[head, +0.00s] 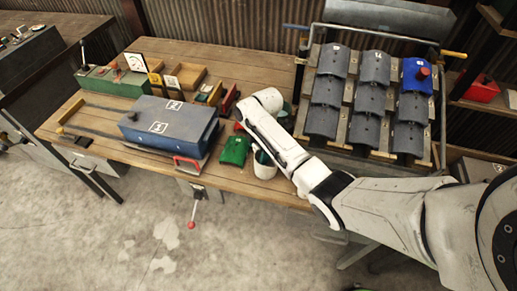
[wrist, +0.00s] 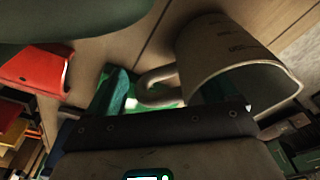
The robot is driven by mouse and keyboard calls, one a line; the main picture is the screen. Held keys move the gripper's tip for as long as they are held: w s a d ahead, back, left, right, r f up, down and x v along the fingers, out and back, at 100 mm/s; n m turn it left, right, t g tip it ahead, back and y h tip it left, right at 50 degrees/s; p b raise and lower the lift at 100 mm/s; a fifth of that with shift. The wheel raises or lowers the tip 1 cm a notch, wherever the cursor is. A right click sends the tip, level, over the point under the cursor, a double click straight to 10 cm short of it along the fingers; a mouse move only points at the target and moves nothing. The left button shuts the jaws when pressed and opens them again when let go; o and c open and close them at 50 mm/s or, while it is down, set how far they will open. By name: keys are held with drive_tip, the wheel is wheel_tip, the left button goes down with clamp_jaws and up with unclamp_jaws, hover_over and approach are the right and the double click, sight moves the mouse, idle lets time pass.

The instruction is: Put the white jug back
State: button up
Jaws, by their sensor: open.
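The white jug (head: 265,170) stands on the wooden table, partly hidden by my forearm. In the wrist view the jug (wrist: 215,55) shows dark measuring marks, its mouth towards the lower right and its curved handle at left. My gripper (wrist: 168,90) is open at the jug's handle side. One teal finger is left of the handle and the other is at the jug's mouth, seemingly inside it. The handle shows between them; I cannot tell if either finger touches. In the head view the gripper is mostly hidden behind my arm.
A blue-grey case (head: 165,125) lies further left. A rack of dark curved pieces (head: 325,90) stands at right. A red object (wrist: 35,70) is at the left in the wrist view. Bare table lies below the jug.

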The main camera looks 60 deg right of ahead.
wheel_tip(320, 180, up, 12)
drive_tip(key=d, duration=0.1)
drive_tip(key=s+a+f+m, duration=0.3)
drive_tip(key=s+a, duration=0.1)
drive_tip(key=a, duration=0.4)
drive_tip(key=s+a+f+m, duration=0.2)
drive_tip(key=s+a+f, duration=0.2)
drive_tip(key=a, duration=0.5)
drive_tip(key=s+a+m, duration=0.2)
drive_tip(key=s+m, duration=0.2)
drive_tip(key=s, duration=0.4)
drive_tip(key=s+a+m+h, duration=0.1)
drive_tip(key=s+m, duration=0.2)
drive_tip(key=s, duration=0.5)
drive_tip(key=shift+s+a+r+m, duration=0.35)
drive_tip(key=shift+m, duration=0.05)
